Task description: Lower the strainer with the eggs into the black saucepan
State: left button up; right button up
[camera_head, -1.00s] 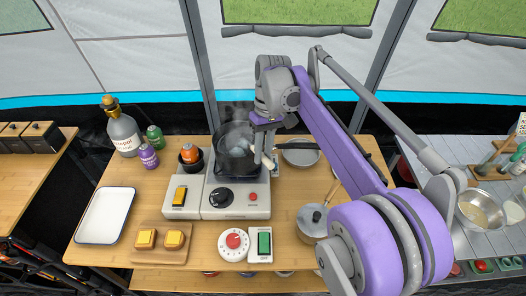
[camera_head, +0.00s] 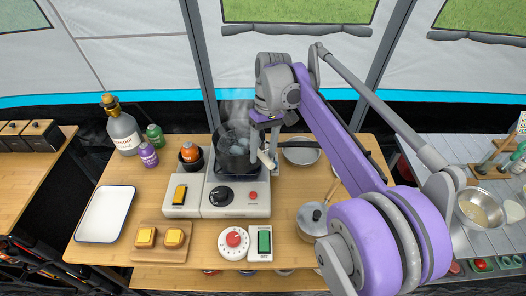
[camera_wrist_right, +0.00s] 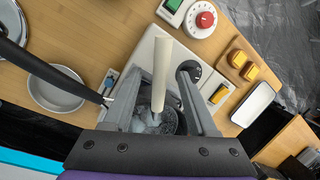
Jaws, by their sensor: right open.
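The black saucepan (camera_head: 228,163) stands on the cooker, with steam rising from it. Pale eggs (camera_head: 238,150) show inside it in the head view. The strainer's cream handle (camera_wrist_right: 161,72) rises between the fingers of my right gripper (camera_head: 264,160) in the right wrist view. The strainer's bowl is down in the saucepan with the eggs, partly hidden by the fingers and the handle. My right gripper is open around the handle, with its fingers apart, at the right side of the pan. My left gripper is not in view.
The cooker (camera_head: 250,206) has a black knob and a red button. A shallow metal dish (camera_head: 300,155) lies right of it, and a small lidded pot (camera_head: 312,219) nearer.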

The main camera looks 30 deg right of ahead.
jog(key=p+v, duration=0.1)
jog(key=v, duration=0.9)
dwell(0.3)
